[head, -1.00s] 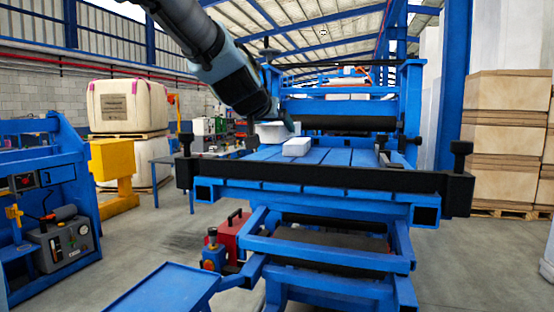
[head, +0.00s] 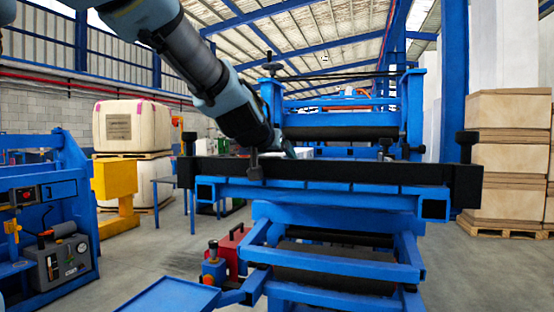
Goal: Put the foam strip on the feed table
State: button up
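The feed table is the blue frame (head: 320,190) in the middle, with a black bar along its front. I see it nearly edge-on, so its top is mostly hidden behind the bar. A small white block (head: 304,152), which looks like the foam strip, shows just above the bar; its lower part is hidden. My gripper (head: 288,150) is at the end of the arm reaching in from the upper left. It is just left of the white block, low over the table. Its fingertips are too small and hidden to tell open from shut, or whether they touch the block.
A black roller (head: 340,132) spans the machine behind the table.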

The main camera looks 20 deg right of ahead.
jog(key=o, duration=1.1)
jog(key=shift+f, duration=0.1)
jog(key=shift+o, duration=0.2)
jog(key=b+v, duration=0.2)
jog(key=v, duration=0.8)
jog(key=shift+r, duration=0.2)
jog(key=p, duration=0.2)
jog(key=shift+a+r+p, duration=0.1)
jog(key=shift+r+p, duration=0.1)
jog(key=shift+p, duration=0.1)
jog(key=shift+s+a+r+p, duration=0.15)
jog(key=shift+s+a+p, duration=0.1)
jog(key=shift+p, duration=0.95)
jog(key=p, duration=0.3)
jog(key=shift+s+a, duration=0.25)
jog(key=shift+s, duration=0.15)
